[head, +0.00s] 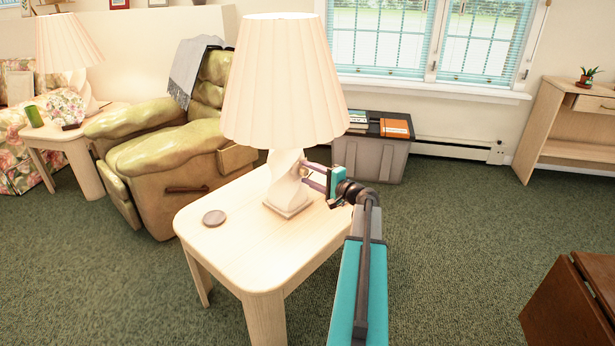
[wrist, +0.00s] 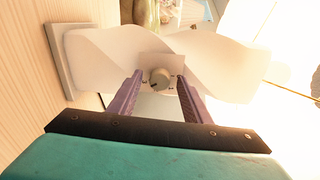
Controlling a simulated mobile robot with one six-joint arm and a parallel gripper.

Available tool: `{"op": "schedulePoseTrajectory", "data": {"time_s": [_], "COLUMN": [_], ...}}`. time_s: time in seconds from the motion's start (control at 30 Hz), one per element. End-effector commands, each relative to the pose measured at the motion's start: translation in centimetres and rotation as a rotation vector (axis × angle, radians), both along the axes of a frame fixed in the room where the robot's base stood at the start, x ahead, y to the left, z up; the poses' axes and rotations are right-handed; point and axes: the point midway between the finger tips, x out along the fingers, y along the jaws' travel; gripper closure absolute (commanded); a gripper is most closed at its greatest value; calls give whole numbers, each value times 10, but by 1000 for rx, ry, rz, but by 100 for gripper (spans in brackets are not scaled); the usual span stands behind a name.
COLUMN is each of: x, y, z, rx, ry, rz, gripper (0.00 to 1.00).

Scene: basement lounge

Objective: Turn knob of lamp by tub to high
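The lamp (head: 284,85) has a pleated cream shade and a twisted white base, and stands upright on a pale wood side table (head: 240,245). The grey tub (head: 372,158) is on the floor behind it, under the window. My gripper (head: 306,172) is at the right side of the lamp's base. In the wrist view, the round grey knob (wrist: 160,78) sits on a small square plate on the lamp base (wrist: 105,60). My purple fingers (wrist: 159,80) are open on either side of the knob, with a gap visible on both sides. The knob's setting is unclear.
A round brown coaster (head: 214,218) lies on the table's left part. A green recliner (head: 180,150) stands behind the table. A second similar lamp (head: 72,55) is at the far left. A brown wooden piece (head: 575,305) is at the lower right. Carpet between is clear.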

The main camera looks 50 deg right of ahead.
Motion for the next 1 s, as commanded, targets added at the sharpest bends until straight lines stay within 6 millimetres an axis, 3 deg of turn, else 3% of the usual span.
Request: {"op": "schedulePoseTrajectory", "data": {"time_s": [0.27, 0.43, 1.0], "x": [-3, -15, -102], "y": [1, 1, 0], "z": [0, 1, 6], "rx": [0, -1, 0], "ry": [0, 0, 0], "rz": [1, 0, -2], "gripper": [55, 55, 55]}}
